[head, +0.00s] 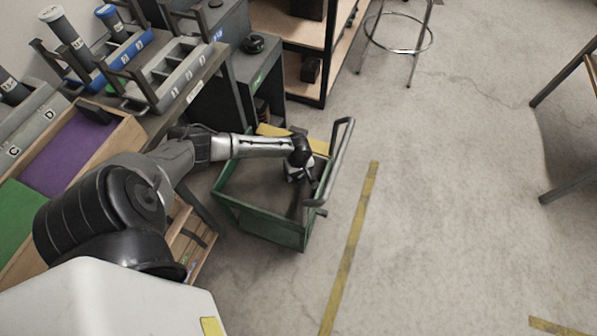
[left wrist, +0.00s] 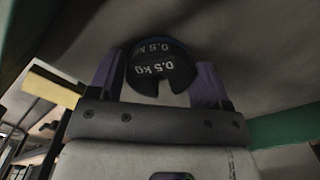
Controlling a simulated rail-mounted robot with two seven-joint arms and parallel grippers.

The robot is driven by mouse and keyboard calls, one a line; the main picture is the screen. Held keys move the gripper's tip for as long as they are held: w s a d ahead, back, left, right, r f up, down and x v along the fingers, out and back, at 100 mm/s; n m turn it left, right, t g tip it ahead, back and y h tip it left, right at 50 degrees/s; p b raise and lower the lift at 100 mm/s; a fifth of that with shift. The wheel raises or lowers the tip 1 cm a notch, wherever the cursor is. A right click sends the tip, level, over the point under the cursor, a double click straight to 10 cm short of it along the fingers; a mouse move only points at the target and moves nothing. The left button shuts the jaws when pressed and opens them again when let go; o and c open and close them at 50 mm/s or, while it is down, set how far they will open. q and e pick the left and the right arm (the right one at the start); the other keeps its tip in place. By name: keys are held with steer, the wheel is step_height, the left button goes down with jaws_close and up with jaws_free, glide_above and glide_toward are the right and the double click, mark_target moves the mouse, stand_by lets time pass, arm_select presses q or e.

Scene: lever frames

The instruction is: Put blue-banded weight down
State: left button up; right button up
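The blue-banded weight (left wrist: 160,72) is a dark slotted disc marked 0.5 kg, with a thin blue edge at its top in the left wrist view. It sits between the two fingers of my left gripper (left wrist: 162,85), which appear to touch its sides. In the head view my left gripper (head: 308,182) reaches down into the green cart (head: 262,222), near its handle side. The weight cannot be made out there. Whether the weight touches the cart floor cannot be told. My right gripper is not in view.
The cart's grey handle (head: 338,160) rises beside my left gripper. A yellow piece (head: 275,131) lies along the cart's far side. Lever frames (head: 165,75) stand on the bench at the upper left. A stool (head: 398,48) is at the back; the floor on the right is largely open.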

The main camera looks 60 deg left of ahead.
arm_select(q)
steer(key=shift+o, duration=1.4)
steer(key=shift+r, duration=0.25)
steer(key=shift+r+p, duration=3.7)
steer(key=shift+r, duration=2.25)
